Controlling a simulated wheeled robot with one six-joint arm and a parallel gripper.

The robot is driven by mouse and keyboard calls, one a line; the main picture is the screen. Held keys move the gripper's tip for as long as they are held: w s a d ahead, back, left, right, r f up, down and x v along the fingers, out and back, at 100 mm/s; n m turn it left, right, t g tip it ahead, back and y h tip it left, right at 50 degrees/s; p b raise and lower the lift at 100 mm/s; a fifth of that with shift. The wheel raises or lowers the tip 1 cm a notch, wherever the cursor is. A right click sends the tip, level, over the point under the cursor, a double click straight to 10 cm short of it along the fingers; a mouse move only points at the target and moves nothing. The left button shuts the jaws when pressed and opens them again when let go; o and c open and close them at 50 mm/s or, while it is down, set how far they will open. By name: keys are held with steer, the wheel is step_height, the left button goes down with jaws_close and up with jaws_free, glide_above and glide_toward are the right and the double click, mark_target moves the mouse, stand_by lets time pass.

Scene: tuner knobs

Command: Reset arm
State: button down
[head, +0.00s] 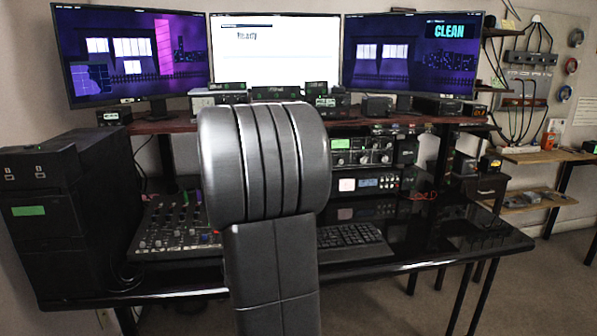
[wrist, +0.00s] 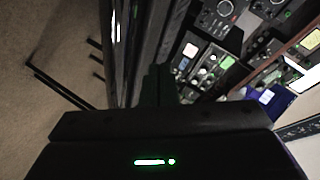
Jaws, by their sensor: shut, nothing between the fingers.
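My gripper (wrist: 159,72) shows in the wrist view as dark fingers close together, shut and empty, pointing at the desk area. In the head view my grey arm stands in the middle and the gripper is hidden behind it. A tuner unit with knobs and a green display (head: 362,151) sits in the rack right of my arm. In the wrist view, which is turned on its side, lit panels with knobs (wrist: 207,66) show right of the fingertips, apart from them.
A black desk (head: 440,250) carries a mixer (head: 168,228) and a keyboard (head: 352,241), partly behind my arm. Three monitors (head: 410,55) stand on the upper shelf. A black cabinet (head: 70,215) is at left. Open carpet lies at the right.

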steer(key=s+d+f+n+g+b, duration=0.2)
steer(key=s+f, duration=0.3)
steer(key=s, duration=0.4)
steer(key=s+d+f+n+g+y+b, duration=0.1)
steer(key=s+d+f+n+g+b, duration=0.2)
steer(key=s, duration=0.7)
steer(key=s+d+f+n+g+y+b, duration=0.1)
steer(key=s+d+f+n+g+b, duration=0.1)
steer(key=s+f+g, duration=0.3)
steer(key=shift+s+d+f+n, duration=0.3)
steer(key=shift+s+f, duration=0.85)
steer(key=shift+s, duration=1.15)
steer(key=shift+f, duration=0.1)
